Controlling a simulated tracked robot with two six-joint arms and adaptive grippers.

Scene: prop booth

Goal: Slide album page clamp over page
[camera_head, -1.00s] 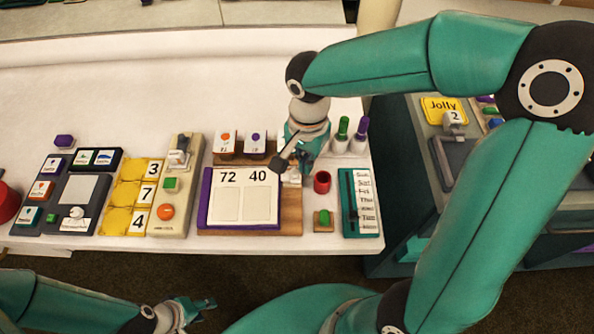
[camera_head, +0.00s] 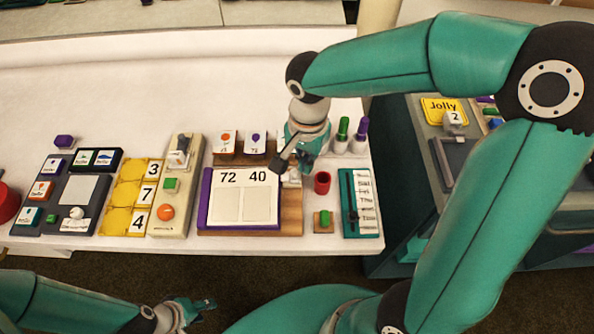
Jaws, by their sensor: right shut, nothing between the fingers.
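The album page (camera_head: 243,206) is white, marked 72 and 40, with two pale blank panels. It lies on a purple-edged album (camera_head: 206,200) on a wooden board (camera_head: 292,213). My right gripper (camera_head: 293,165) is shut and empty at the page's upper right corner, pointing down. A small pale piece (camera_head: 292,178), possibly the clamp, shows just under it beside the page's right edge. The gripper partly hides it, and I cannot tell whether they touch. My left gripper (camera_head: 206,304) is low in front of the table, away from the album; its finger gap is unclear.
A red cup (camera_head: 322,182) and a green block (camera_head: 324,218) stand right of the board. A teal list panel (camera_head: 348,215) lies farther right. Two cards (camera_head: 226,142) and two capped markers (camera_head: 342,130) stand behind.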

